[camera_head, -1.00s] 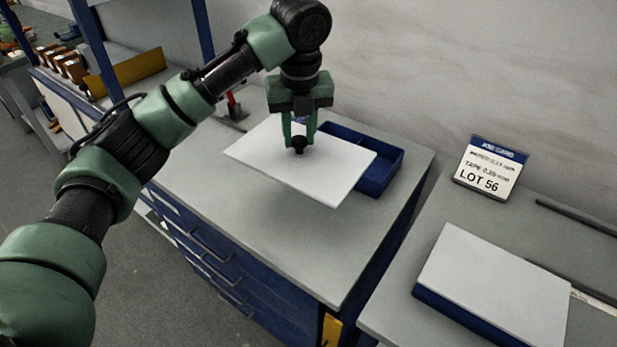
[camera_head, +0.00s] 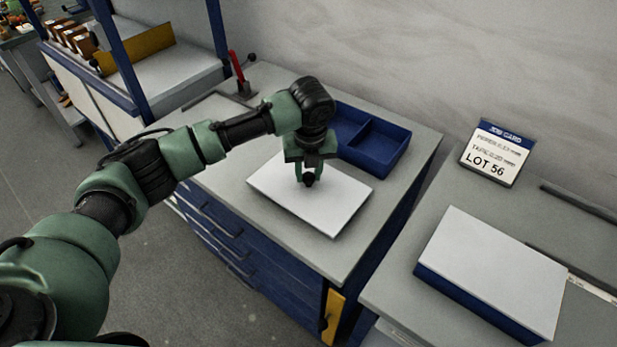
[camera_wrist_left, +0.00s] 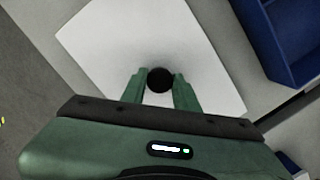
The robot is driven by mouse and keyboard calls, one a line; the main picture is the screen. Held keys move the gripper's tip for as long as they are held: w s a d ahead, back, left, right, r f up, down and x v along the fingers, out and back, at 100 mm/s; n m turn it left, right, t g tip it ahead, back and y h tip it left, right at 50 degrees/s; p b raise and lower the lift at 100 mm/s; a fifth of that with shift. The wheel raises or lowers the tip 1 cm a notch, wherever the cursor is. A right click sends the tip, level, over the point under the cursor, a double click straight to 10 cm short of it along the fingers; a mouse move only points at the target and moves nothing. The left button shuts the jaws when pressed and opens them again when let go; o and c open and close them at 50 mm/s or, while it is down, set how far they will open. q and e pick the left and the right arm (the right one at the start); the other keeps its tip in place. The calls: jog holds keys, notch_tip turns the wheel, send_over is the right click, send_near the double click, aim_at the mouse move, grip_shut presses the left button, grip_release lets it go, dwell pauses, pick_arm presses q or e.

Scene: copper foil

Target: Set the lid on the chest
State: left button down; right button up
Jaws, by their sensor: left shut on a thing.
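The lid is a flat white panel (camera_head: 335,209) with a black knob (camera_wrist_left: 160,80) at its middle. My left gripper (camera_head: 309,180) is shut on the knob, and the wrist view shows a finger on each side of it. The lid is level, low over the grey counter in front of the chest; I cannot tell whether it touches the counter. The chest appears to be the open blue box (camera_head: 378,150) with a divider, behind the lid; it also shows in the wrist view (camera_wrist_left: 282,45). My right gripper is not in view.
A second blue box with a white top (camera_head: 495,265) stands on the right-hand counter. A job card (camera_head: 495,154) stands behind it. A red-handled tool (camera_head: 238,75) is at the counter's back left. The counter's front right part is bare.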

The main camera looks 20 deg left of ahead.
aim_at(309, 191)
pick_arm(q)
jog(key=shift+f, duration=1.3)
jog(key=c, duration=1.1)
grip_release()
jog(key=shift+f, duration=0.15)
jog(key=shift+o, duration=0.2)
notch_tip(309, 191, up, 12)
jog(key=s+b, duration=0.1)
jog(key=shift+s+d, duration=0.35)
jog(key=shift+d, duration=0.05)
